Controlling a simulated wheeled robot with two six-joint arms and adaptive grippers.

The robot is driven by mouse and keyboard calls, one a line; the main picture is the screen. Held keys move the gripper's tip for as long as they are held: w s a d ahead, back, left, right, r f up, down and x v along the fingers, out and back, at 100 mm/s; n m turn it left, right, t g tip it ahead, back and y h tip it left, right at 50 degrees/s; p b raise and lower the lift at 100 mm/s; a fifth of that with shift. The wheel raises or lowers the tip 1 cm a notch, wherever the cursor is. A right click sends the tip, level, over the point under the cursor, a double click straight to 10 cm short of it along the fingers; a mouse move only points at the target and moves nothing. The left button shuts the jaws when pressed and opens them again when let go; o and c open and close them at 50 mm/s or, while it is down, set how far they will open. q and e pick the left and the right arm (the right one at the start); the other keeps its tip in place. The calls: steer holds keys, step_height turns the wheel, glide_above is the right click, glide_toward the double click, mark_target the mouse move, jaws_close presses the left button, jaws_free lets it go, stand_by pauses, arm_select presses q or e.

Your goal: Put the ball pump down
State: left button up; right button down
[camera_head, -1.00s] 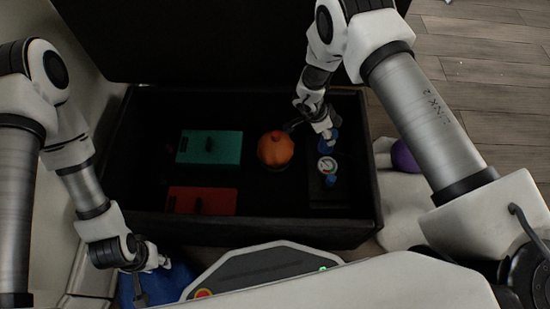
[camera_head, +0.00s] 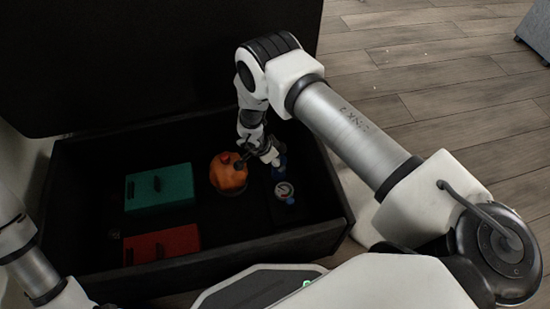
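The ball pump (camera_head: 284,191), with a round white gauge and blue parts, is in the right side of the open black box (camera_head: 325,206). My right gripper (camera_head: 270,156) reaches down into the box at the pump's blue upper end. The fingers are small and dark here, and I cannot tell whether they grip the pump or only stand by it. The pump's underside is hidden in shadow. My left arm comes in at the lower left, and its gripper is below the frame.
An orange rounded object (camera_head: 228,174) sits just left of the pump, close to my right gripper. A green case (camera_head: 160,188) and a red case (camera_head: 162,246) lie farther left in the box. The raised black lid (camera_head: 170,60) stands behind. Wooden floor (camera_head: 430,80) is clear at the right.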

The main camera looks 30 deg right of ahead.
steer(key=shift+c, duration=2.1)
jaws_free()
steer(key=p+v, duration=0.6)
steer(key=v, duration=0.6)
steer(key=shift+r, duration=0.1)
